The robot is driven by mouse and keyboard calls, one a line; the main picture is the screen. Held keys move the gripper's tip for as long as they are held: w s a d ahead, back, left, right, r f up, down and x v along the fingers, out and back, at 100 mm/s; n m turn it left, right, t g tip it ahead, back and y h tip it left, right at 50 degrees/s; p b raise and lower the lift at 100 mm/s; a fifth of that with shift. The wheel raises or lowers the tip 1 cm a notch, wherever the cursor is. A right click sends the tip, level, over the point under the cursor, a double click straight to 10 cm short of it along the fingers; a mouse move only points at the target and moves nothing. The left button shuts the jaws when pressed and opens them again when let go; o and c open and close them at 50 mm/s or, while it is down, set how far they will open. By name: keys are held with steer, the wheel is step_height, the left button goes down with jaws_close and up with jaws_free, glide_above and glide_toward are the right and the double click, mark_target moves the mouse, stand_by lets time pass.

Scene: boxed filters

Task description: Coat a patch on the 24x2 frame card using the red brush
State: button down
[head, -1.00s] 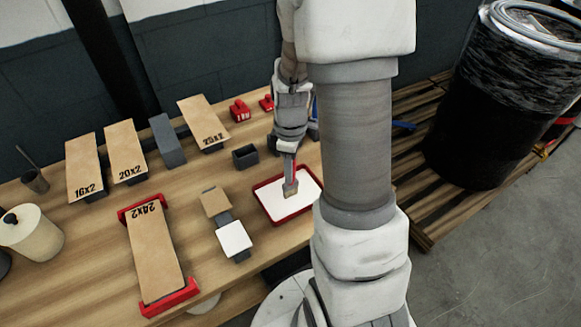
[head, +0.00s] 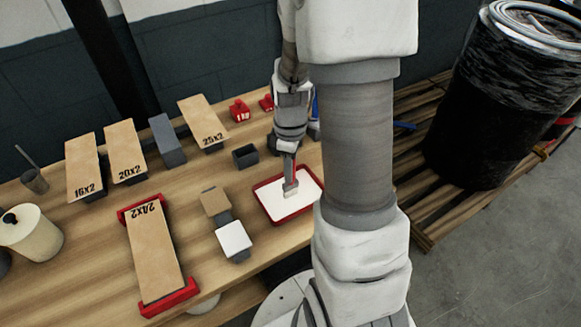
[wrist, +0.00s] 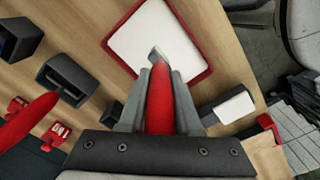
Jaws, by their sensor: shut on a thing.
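My gripper (head: 290,163) is shut on the red brush, whose red handle (wrist: 160,98) lies between the fingers in the wrist view. Whether the tip presses on the tray floor I cannot tell. The 24x2 frame card (head: 156,255) is a brown board at the front left of the table, held between two red end holders (head: 168,298). Its upper face looks bare brown with black lettering.
Cards 16x2 (head: 82,165), 20x2 (head: 124,150) and 25x2 (head: 203,122) stand along the back. A brown block (head: 214,201) and a white-topped block (head: 234,238) stand between the 24x2 card and the tray. A dark open box (head: 245,155) is behind the tray.

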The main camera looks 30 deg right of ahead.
steer(key=shift+f, duration=0.1)
steer(key=shift+r+p, duration=2.65)
steer(key=shift+r, duration=0.95)
steer(key=shift+f, duration=0.1)
